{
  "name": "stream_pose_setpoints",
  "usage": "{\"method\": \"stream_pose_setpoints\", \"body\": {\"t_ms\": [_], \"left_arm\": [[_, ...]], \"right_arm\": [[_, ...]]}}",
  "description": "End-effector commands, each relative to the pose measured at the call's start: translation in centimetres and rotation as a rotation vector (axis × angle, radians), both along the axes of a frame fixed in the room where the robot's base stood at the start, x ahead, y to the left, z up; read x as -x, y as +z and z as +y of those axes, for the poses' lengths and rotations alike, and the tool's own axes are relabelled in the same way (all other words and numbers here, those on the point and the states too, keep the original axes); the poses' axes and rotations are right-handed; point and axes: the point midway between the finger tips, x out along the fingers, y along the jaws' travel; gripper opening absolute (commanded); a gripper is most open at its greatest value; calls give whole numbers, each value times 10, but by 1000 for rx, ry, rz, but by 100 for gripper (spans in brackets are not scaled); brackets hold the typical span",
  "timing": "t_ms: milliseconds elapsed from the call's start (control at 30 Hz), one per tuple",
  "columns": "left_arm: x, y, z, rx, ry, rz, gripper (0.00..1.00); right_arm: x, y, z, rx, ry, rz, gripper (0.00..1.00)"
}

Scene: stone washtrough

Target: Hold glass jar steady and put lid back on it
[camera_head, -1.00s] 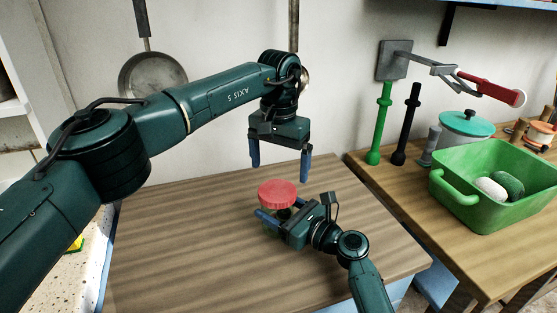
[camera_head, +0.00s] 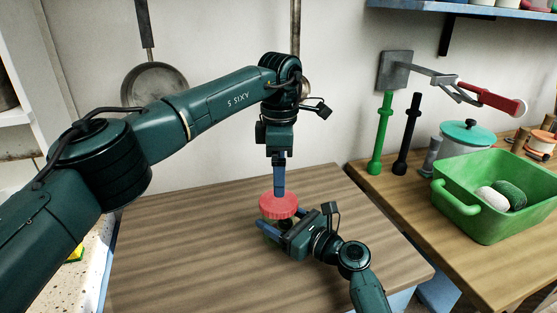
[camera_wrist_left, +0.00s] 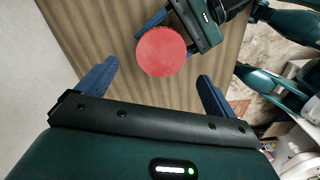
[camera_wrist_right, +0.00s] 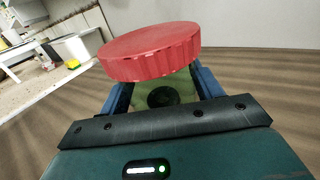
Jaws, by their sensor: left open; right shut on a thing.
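The glass jar (camera_wrist_right: 165,94) stands on the wooden table, its greenish body between the blue fingers of my right gripper (camera_head: 270,235), which is shut on it. The red ribbed lid (camera_head: 278,205) sits on top of the jar; in the right wrist view the lid (camera_wrist_right: 150,52) looks slightly tilted, and I cannot tell if it is seated. My left gripper (camera_head: 279,180) is open and points down just above the lid. In the left wrist view the round lid top (camera_wrist_left: 161,51) lies beyond the open fingers, roughly centred between them, with nothing held.
The wooden table (camera_head: 190,245) is bare around the jar. To the right, a second counter holds a green basin (camera_head: 480,213) with a white and a dark green item, a teal-lidded pot (camera_head: 467,135) and upright rods. A pan (camera_head: 153,88) hangs on the wall.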

Motion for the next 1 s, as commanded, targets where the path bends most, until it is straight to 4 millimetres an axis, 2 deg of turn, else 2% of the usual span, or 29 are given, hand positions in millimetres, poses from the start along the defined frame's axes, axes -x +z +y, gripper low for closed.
{"method": "stream_pose_setpoints", "body": {"t_ms": [700,900,1000], "left_arm": [[2,12,2,0,1616,0,93],[2,15,2,2,2008,2,93],[3,16,2,2,2145,2,93]], "right_arm": [[0,-1,0,1,1,1,1],[0,-1,0,1,1,1,1],[0,-1,0,1,1,1,1]]}}
